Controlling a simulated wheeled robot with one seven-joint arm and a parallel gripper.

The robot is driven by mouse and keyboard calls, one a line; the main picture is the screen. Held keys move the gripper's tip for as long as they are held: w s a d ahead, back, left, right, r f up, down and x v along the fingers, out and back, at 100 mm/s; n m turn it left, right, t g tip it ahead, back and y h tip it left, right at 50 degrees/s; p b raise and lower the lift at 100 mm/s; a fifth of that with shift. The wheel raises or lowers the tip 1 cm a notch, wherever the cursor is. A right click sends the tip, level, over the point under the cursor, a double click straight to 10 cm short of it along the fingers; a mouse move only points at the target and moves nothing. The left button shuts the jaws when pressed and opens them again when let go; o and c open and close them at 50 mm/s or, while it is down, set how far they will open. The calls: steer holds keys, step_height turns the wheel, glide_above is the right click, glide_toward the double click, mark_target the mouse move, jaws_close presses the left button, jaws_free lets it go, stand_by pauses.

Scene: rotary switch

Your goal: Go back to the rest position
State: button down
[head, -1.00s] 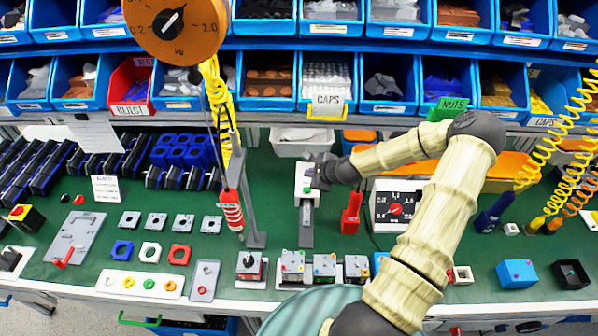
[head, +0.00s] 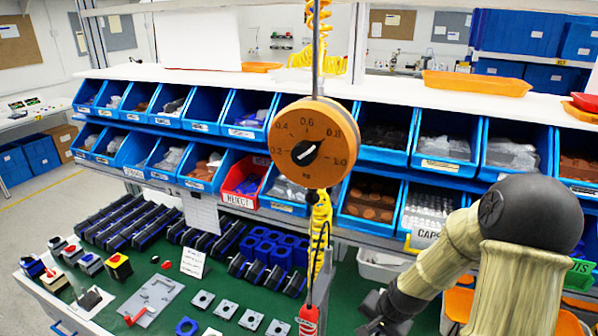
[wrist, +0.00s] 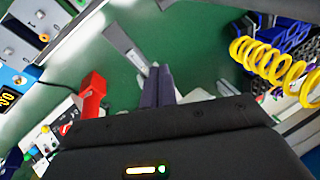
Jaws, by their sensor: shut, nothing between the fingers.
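My gripper (wrist: 158,84) shows in the wrist view with its two dark fingers together and nothing between them. It points down over the green bench top (wrist: 125,78). A grey metal strip (wrist: 120,40) and pale parts lie just beyond the fingertips. In the head view my gripper (head: 378,318) is low at the right of centre, partly cut off by the bottom edge. My arm comes in from the right, with its dark elbow raised in front of the bins.
An orange dial (head: 312,143) hangs with a yellow coiled hose (head: 319,230) left of my arm. Rows of blue bins (head: 250,118) stand behind. A red holder (wrist: 92,92) is left of my gripper in the wrist view. Yellow coils (wrist: 270,62) are to its right.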

steer(key=s+a+r+n+h, duration=0.1)
steer(key=s+a+r+n, duration=0.1)
steer(key=s+r+n, duration=0.6)
steer(key=s+r, duration=0.2)
steer(key=s, duration=0.1)
steer(key=shift+s+a+r+g+h, duration=0.35)
steer(key=shift+g+h, duration=0.05)
steer(key=c, duration=2.1)
jaws_free()
steer(key=o, duration=0.7)
